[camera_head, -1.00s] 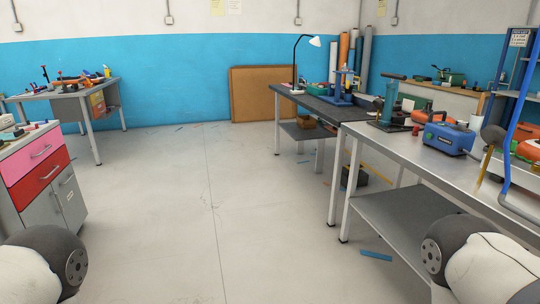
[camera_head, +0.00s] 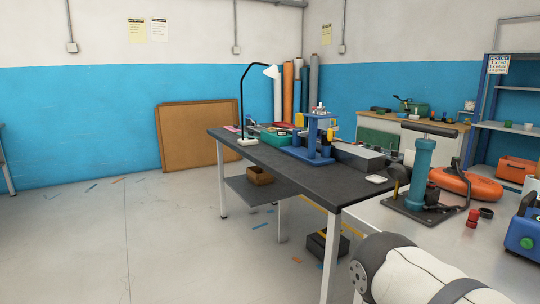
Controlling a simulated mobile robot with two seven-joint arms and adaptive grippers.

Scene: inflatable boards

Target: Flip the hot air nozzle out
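I cannot make out a hot air nozzle for certain. On the dark workbench (camera_head: 255,160) stands a blue upright machine (camera_head: 313,140) with a post and small parts on it, too small to tell how any nozzle sits. A teal upright cylinder device (camera_head: 422,175) with a dark handle stands on the grey table to the right. A blue box-shaped unit (camera_head: 527,232) is cut off at the right edge. Neither of my grippers is in view; only a white and grey link of my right arm shows at bottom right.
A lamp (camera_head: 245,105) and a grey box (camera_head: 360,157) are on the dark workbench. A brown board (camera_head: 200,135) leans on the wall. An orange ring (camera_head: 465,186) lies on the grey table (camera_head: 400,222). The floor (camera_head: 110,245) on the left is mostly open, with scattered scraps.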

